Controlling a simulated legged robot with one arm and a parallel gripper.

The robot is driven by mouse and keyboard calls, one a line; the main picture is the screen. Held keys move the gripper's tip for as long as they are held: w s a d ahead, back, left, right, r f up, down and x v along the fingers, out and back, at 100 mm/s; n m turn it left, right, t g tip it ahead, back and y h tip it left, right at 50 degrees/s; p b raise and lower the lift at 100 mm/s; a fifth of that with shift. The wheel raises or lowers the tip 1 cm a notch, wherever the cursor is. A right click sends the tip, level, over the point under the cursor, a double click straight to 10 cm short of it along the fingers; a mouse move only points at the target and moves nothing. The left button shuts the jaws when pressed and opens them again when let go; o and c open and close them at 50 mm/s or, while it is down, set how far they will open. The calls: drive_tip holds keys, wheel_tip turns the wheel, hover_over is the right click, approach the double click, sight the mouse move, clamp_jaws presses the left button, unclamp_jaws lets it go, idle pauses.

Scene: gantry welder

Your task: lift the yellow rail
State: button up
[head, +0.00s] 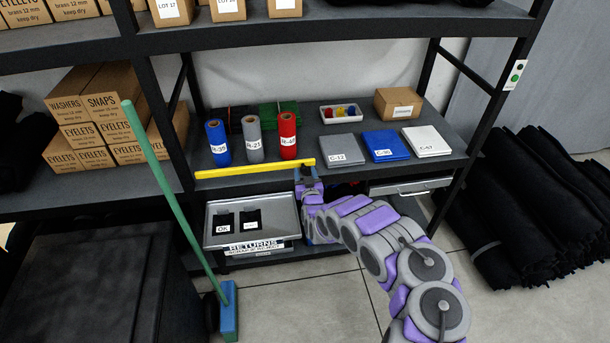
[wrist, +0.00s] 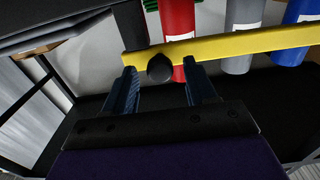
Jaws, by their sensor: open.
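The yellow rail (head: 250,168) runs along the front edge of the middle shelf, tilted slightly up to the right. It also shows across the top of the wrist view (wrist: 240,46). A dark round knob (wrist: 160,69) sits on the rail near one end. My gripper (head: 304,174) is at the rail's right end in the head view. In the wrist view my gripper (wrist: 160,74) is open, with one finger on each side of the knob. I cannot tell whether the fingers touch the rail or the knob.
Blue, grey and red rolls (head: 287,134) stand behind the rail. Flat packs (head: 384,145) lie to their right. A metal returns tray (head: 283,212) hangs below the rail. A green-handled broom (head: 165,185) leans at the left. Black rolls (head: 508,215) lie on the floor at the right.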

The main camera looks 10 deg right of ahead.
drive_tip(key=shift+c, duration=0.3)
clamp_jaws()
idle(0.3)
